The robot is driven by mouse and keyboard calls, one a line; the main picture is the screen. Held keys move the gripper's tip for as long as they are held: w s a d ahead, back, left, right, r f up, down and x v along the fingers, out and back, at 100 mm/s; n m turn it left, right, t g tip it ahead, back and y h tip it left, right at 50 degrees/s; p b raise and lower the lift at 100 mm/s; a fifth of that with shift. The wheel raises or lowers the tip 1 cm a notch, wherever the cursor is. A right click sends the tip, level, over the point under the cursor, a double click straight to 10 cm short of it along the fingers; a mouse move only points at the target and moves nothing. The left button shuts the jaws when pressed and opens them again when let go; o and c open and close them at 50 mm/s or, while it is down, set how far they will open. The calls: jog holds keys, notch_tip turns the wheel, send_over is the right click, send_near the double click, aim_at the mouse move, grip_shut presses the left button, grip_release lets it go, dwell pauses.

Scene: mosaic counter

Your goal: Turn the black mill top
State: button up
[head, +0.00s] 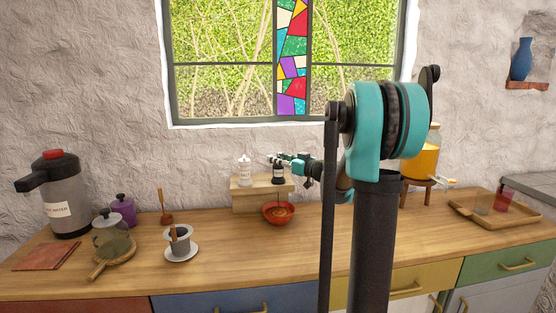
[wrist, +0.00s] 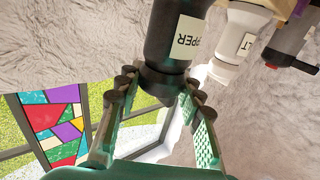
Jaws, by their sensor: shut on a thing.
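The black mill (head: 279,176) stands upright on the wooden riser (head: 262,196) under the window. Its white label reads PEPPER in the wrist view, where the mill (wrist: 172,45) appears upside down. My gripper (head: 284,160) reaches in from the right at the height of the mill's top. In the wrist view my gripper (wrist: 158,88) has its fingers on either side of the black mill top (wrist: 163,82) and is shut on it. The far side of the mill is hidden.
A white salt mill (head: 245,172) stands just left of the black mill on the riser. A red bowl (head: 280,213) sits in front of the riser. A cup on a saucer (head: 182,254) is at front left. The counter front right of the bowl is clear.

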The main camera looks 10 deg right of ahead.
jog(key=shift+a+m+t+h, duration=0.1)
jog(key=shift+m+t+h, duration=0.2)
jog(key=m+t+h, duration=0.1)
jog(key=m+h, duration=0.1)
jog(key=h, duration=0.1)
jog(key=m+t+h, duration=0.1)
jog(key=m+h, duration=0.1)
jog(key=shift+s+t+h, duration=0.1)
jog(key=shift+t+h, duration=0.2)
jog(key=shift+h, duration=0.1)
jog(key=m+h, duration=0.2)
jog(key=h, duration=0.1)
jog(key=m+h, duration=0.2)
jog(key=h, duration=0.1)
jog(key=shift+a+h, duration=0.1)
jog(key=shift+h, duration=0.3)
jog(key=m+g+h, duration=0.1)
jog(key=m+h, duration=0.2)
jog(key=h, duration=0.1)
jog(key=m+g+h, duration=0.1)
jog(key=m+h, duration=0.1)
jog(key=h, duration=0.1)
jog(key=shift+m+h, duration=0.4)
jog(key=shift+d+m+g+h, duration=0.15)
jog(key=shift+m+g+h, duration=0.8)
jog(key=shift+g+h, duration=0.2)
jog(key=shift+d+m+g+h, duration=0.1)
jog(key=shift+m+g+h, duration=0.85)
jog(key=shift+g+h, duration=0.15)
jog(key=shift+g, duration=0.25)
